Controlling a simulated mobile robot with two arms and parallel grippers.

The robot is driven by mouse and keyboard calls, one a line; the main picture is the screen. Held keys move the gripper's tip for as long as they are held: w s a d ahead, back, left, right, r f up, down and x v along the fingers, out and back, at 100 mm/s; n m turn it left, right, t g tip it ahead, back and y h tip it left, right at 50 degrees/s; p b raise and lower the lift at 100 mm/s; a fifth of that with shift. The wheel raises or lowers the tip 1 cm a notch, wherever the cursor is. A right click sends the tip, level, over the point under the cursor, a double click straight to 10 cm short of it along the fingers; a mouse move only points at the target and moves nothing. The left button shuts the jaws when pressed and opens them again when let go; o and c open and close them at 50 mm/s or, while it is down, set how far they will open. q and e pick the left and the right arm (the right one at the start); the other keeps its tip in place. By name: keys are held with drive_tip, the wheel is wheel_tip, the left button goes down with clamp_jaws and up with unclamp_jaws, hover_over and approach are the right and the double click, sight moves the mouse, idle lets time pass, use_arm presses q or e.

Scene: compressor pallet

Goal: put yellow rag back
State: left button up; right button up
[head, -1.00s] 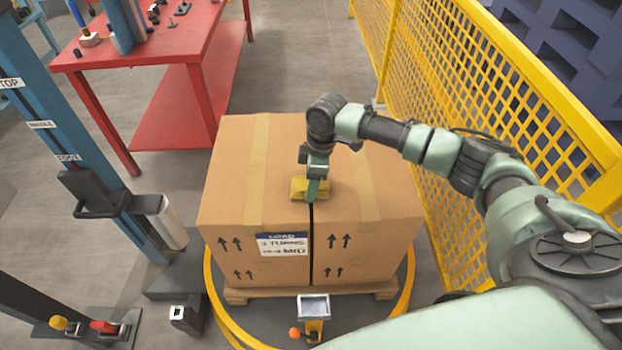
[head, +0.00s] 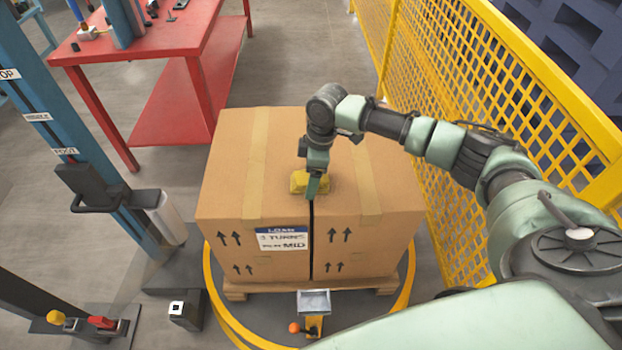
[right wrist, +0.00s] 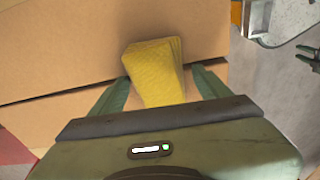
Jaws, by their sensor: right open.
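The yellow rag (head: 298,182) lies as a folded pad on top of the cardboard boxes (head: 230,180), close to the gap between them. My right gripper (head: 314,190) is right at the rag and partly hides it in the head view. In the right wrist view the rag (right wrist: 155,68) shows between the two green fingers of my right gripper (right wrist: 160,82). The fingers are apart, with a visible space on each side of the rag. My left gripper is not in view.
The boxes stand on a wooden pallet (head: 236,291) inside a yellow ring (head: 212,296). A small metal tray (head: 314,301) on a yellow bracket is in front. A blue mast (head: 95,150) stands left, a red table (head: 160,50) behind it, yellow mesh fence (head: 480,110) right.

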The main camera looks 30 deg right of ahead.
wheel_tip(320, 180, up, 6)
drive_tip(key=shift+r, duration=0.9)
drive_tip(key=shift+a, duration=0.1)
